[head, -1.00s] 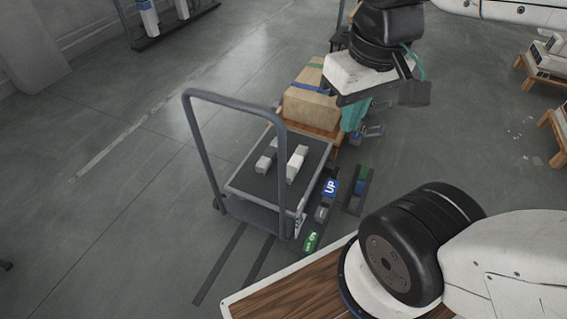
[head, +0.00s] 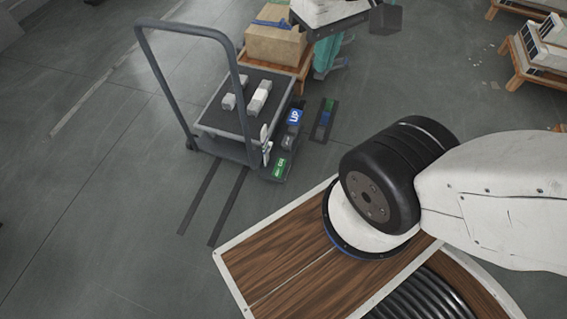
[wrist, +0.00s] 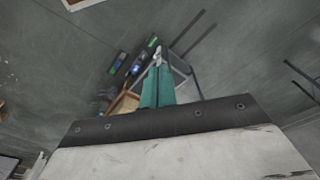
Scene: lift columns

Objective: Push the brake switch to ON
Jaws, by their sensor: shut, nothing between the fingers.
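The cart (head: 215,118) has a dark deck and a tall grey push handle. A small pale lever-like piece (head: 265,146) stands at its near right corner. Beside it on the right is a dark strip with a green label (head: 279,167), a grey block (head: 287,141) and a blue "UP" label (head: 295,117). I cannot tell which part is the brake switch, nor read its state. My gripper (head: 327,62) has teal fingers, shut and empty, beyond the cart's right side and apart from it. In the wrist view my gripper (wrist: 157,75) points toward the pale piece (wrist: 157,54).
A cardboard box (head: 275,42) sits on a wooden pallet behind the cart. Another dark strip (head: 324,120) lies to the right. Pallets with goods (head: 540,52) stand far right. The floor left of the cart is clear.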

